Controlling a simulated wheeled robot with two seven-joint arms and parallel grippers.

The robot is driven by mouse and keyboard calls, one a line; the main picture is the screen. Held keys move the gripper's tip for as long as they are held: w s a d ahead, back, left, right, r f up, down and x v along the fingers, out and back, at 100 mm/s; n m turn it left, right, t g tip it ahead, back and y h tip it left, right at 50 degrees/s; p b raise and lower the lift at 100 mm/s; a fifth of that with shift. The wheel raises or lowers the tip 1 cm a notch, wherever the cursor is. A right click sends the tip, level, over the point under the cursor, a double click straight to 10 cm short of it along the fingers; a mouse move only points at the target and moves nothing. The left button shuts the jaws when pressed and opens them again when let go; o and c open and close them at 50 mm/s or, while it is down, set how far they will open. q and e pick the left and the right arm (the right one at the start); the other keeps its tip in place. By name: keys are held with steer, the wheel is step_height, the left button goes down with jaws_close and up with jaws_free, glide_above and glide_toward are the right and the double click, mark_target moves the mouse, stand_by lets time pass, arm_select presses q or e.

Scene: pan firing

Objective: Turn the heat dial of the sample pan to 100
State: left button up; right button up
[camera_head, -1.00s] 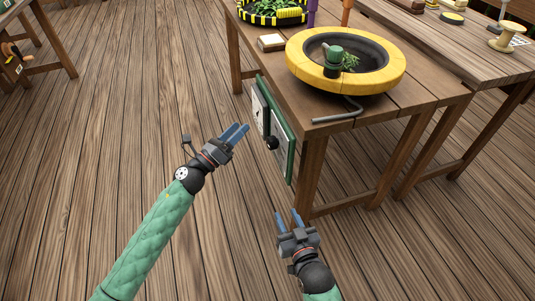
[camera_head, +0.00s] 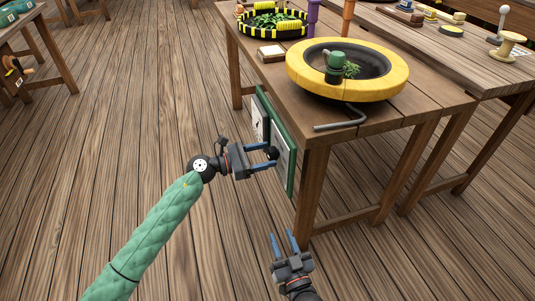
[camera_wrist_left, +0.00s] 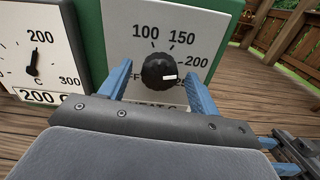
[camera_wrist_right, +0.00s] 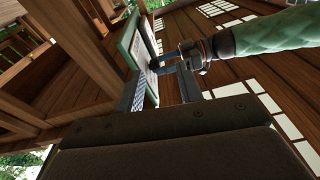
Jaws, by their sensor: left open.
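The heat dial (camera_wrist_left: 158,70) is a round black knob on a light panel (camera_wrist_left: 185,22), marked 100, 150 and 200. Its white mark points right, just below the 200 label. My left gripper (camera_head: 272,154) is open, with one blue finger on each side of the knob; I cannot tell whether they touch it. The fingers also show in the left wrist view (camera_wrist_left: 160,82). The sample pan (camera_head: 400,82), dark with a thick yellow rim, stands on the table above. My right gripper (camera_head: 284,241) is open and empty, low in front of the table.
A gauge (camera_wrist_left: 35,45) left of the dial has its needle near 200, above a "200 C" tag. The green-edged board hangs on the side of the wooden table (camera_head: 385,118). A bent grey rod (camera_head: 345,122) lies at the table's edge.

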arm_select(q)
steer(key=shift+w+d, duration=0.25)
steer(key=shift+d, duration=0.45)
arm_select(e)
steer(key=shift+f, duration=0.4)
